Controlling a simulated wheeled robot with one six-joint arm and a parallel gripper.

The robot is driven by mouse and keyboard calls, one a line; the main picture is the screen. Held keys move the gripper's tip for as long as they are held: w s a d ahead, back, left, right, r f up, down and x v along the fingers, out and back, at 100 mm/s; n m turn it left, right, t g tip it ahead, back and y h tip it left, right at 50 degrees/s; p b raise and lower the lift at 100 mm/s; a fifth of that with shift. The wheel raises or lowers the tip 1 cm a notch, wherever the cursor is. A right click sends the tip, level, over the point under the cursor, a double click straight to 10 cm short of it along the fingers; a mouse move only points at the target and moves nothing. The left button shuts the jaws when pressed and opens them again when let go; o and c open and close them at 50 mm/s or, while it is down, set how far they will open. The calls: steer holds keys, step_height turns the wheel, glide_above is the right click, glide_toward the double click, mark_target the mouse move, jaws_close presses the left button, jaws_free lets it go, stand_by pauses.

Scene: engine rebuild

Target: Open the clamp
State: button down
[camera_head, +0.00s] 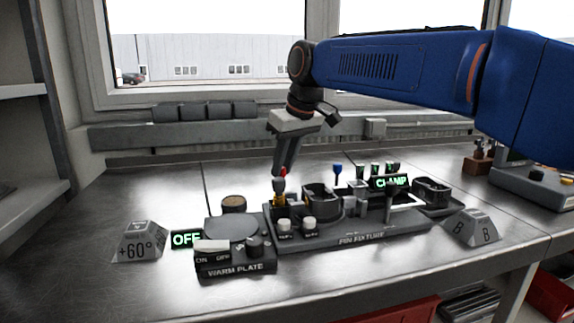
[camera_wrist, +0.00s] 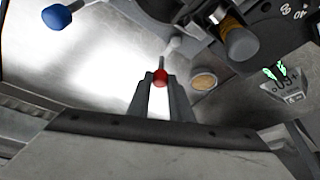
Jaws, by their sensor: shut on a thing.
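The pin fixture (camera_head: 350,238) stands on the bench, with a green-lit CLAMP sign (camera_head: 391,182) at its back right. My gripper (camera_head: 282,168) points down over the fixture's left end. Its fingers (camera_wrist: 160,92) are shut on a small red knob (camera_wrist: 160,77); the red knob also shows just under the fingertips in the head view (camera_head: 284,171). In the wrist view a thin grey rod runs from the knob to a pale rounded end (camera_wrist: 173,45). I cannot tell how far the clamp is open.
A warm plate (camera_head: 236,268) with a lit OFF sign (camera_head: 186,239) stands left of the fixture. A +60° block (camera_head: 140,243) and a B block (camera_head: 472,229) flank them. A blue knob (camera_head: 337,168) rises behind the fixture. The bench front left is clear.

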steer(key=shift+s+a+n+g+y, duration=0.25)
steer(key=shift+a+n+g, duration=0.15)
steer(key=shift+n, duration=0.9)
steer(key=shift+s+a+n+g+y, duration=0.25)
steer(key=shift+n+g, duration=0.3)
steer(key=shift+n, duration=0.75)
steer(key=shift+s+a+n+g+y, duration=0.15)
steer(key=shift+a+n+g, duration=0.3)
steer(key=shift+n, duration=0.85)
steer(key=c, duration=1.6)
jaws_free()
steer(key=v, duration=1.7)
steer(key=shift+w+d+r, duration=0.1)
steer(key=shift+w+r, duration=0.05)
